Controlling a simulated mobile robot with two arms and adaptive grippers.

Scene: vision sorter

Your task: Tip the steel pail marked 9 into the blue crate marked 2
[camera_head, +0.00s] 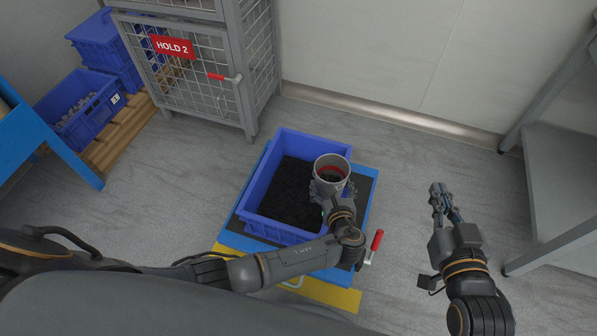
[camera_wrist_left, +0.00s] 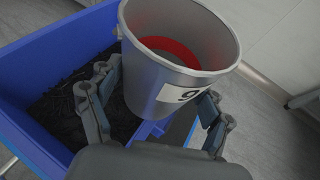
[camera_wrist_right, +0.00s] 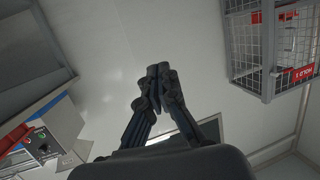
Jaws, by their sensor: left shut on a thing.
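The steel pail (camera_head: 332,166) is a grey open bucket with a red band inside and a dark inside bottom. Its label 9 faces the camera in the left wrist view (camera_wrist_left: 180,94). My left gripper (camera_head: 331,190) is shut on the pail, one finger on each side. The pail is roughly upright over the right side of the blue crate (camera_head: 262,178). The crate, also in the left wrist view (camera_wrist_left: 38,62), holds dark, loose pieces; I cannot read its mark. My right gripper (camera_head: 440,190) is empty and shut, clear of the crate on the right.
The crate stands on a blue cart with a dark top (camera_head: 362,190) and a red-handled lever (camera_head: 376,241). A wire cage marked HOLD 2 (camera_head: 185,65) stands behind. Other blue crates (camera_head: 82,108) sit on a pallet at left. A grey bench (camera_head: 560,170) is at right.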

